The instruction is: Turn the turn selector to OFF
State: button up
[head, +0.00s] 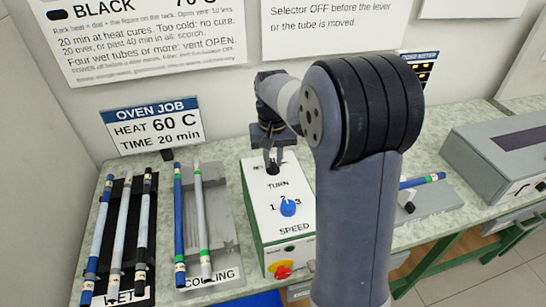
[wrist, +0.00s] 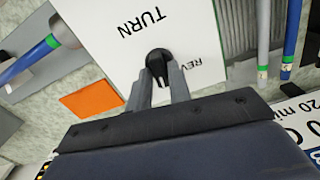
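The turn selector is a small black knob (wrist: 158,59) on the white top face of a control box (head: 283,215), beside the printed word TURN. It also shows in the head view (head: 272,168), just below my gripper. My gripper (wrist: 160,75) points down at it, with one finger on each side of the knob and seemingly touching it. REV shows beside the knob in the wrist view. The fingers partly cover the knob, and no OFF mark is readable.
A blue SPEED knob (head: 288,207) and a red knob on yellow (head: 281,270) sit lower on the same box. Racks with several rods stand to the left. A grey box with a blue rod (head: 422,181) lies right of my arm.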

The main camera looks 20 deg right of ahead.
grip_shut()
jog(key=shift+n, duration=0.7)
jog(key=shift+o, duration=1.9)
grip_release()
jog(key=shift+r, duration=0.1)
